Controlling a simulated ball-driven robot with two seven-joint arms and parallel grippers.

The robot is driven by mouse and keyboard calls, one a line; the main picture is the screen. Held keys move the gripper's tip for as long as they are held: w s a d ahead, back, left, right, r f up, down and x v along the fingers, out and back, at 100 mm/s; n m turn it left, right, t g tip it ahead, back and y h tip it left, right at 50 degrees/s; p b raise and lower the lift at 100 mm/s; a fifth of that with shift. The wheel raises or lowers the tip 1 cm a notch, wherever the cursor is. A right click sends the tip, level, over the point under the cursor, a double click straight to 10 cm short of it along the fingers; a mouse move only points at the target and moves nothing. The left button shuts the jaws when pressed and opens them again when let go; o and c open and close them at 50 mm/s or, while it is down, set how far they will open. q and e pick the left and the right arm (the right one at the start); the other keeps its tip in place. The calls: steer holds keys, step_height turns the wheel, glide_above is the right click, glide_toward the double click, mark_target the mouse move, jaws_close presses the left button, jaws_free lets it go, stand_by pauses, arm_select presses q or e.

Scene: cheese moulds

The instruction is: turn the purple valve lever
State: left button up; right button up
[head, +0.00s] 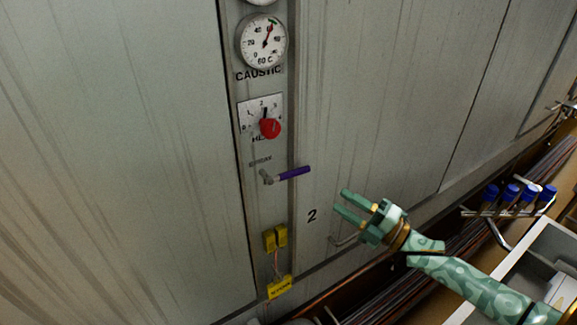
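The purple valve lever (293,173) sticks out to the right from a grey metal valve (267,178) on the narrow wall panel. It lies roughly level, its right end tilted slightly up. My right gripper (342,203), green and patterned, is to the right of and below the lever, in front of the wall panel marked 2. Its two fingers point left and are apart with nothing between them. It does not touch the lever. My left gripper is not in view.
Above the lever are a red knob (270,128) on a dial plate and a round gauge (262,41). Yellow tags (276,237) hang below. A rack of blue-capped bottles (508,195) and a white bin (529,262) stand at right. A thin metal handle (343,241) shows below my gripper.

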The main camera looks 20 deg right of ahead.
mark_target(297, 169)
steer(key=p+x, duration=0.3)
steer(key=x, duration=1.1)
steer(key=shift+w+a, duration=0.15)
steer(key=shift+w, duration=0.1)
jaws_close()
